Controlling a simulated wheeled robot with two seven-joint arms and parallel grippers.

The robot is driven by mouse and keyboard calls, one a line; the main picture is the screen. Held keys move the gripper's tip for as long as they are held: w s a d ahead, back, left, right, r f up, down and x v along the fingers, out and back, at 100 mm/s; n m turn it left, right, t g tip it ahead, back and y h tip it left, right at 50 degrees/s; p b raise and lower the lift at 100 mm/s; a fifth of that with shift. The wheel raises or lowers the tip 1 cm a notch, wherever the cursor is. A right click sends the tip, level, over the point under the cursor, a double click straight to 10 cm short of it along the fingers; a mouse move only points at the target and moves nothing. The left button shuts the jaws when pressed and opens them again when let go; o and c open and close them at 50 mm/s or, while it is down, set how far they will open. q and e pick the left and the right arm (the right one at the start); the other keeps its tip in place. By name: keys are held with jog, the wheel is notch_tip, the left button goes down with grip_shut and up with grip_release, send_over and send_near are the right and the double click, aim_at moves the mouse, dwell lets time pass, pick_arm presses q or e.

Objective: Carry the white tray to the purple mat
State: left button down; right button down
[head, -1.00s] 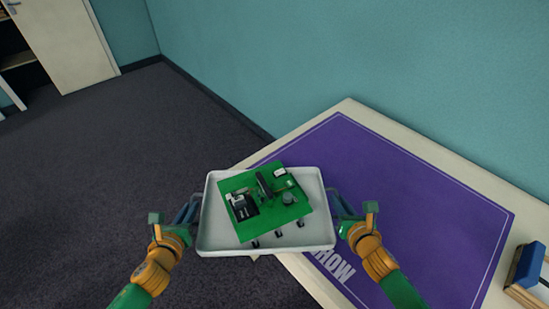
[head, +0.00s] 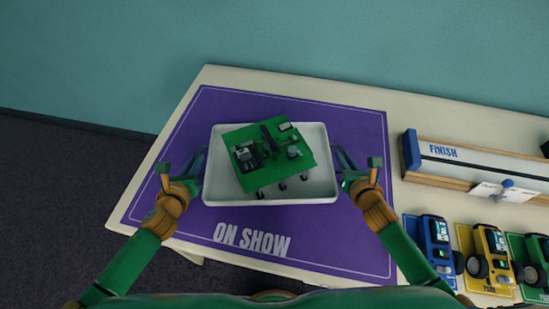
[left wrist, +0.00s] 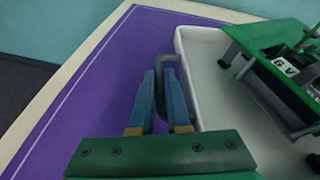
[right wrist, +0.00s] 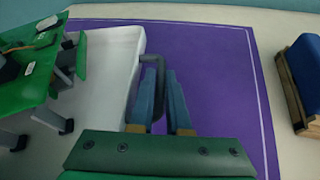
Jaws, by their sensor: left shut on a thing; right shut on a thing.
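The white tray (head: 325,160) is over the purple mat (head: 345,228), within its outline in the head view. It carries a green board model (head: 262,150) on short legs with small parts on top. My left gripper (head: 197,180) is shut on the tray's left handle, which shows between its fingers in the left wrist view (left wrist: 160,95). My right gripper (head: 345,178) is shut on the right handle, seen in the right wrist view (right wrist: 158,95). The tray looks about level. I cannot tell whether it touches the mat.
The mat lies on a pale table (head: 300,86) against a teal wall (head: 300,40). To the right are a track marked FINISH (head: 470,160), a white card (head: 505,190) and blue (head: 437,240), yellow (head: 490,245) and green toy vehicles (head: 538,250). Dark floor is at left.

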jog(key=shift+w+a, duration=0.1)
pick_arm(q)
jog(key=c, duration=0.9)
grip_release()
jog(key=shift+a, duration=0.15)
pick_arm(e)
jog(key=c, duration=0.9)
grip_release()
pick_arm(q)
jog(key=v, duration=1.2)
jog(key=shift+r, duration=0.1)
pick_arm(e)
jog(key=v, duration=1.2)
jog(key=shift+r, duration=0.1)
pick_arm(q)
jog(key=shift+s, duration=0.1)
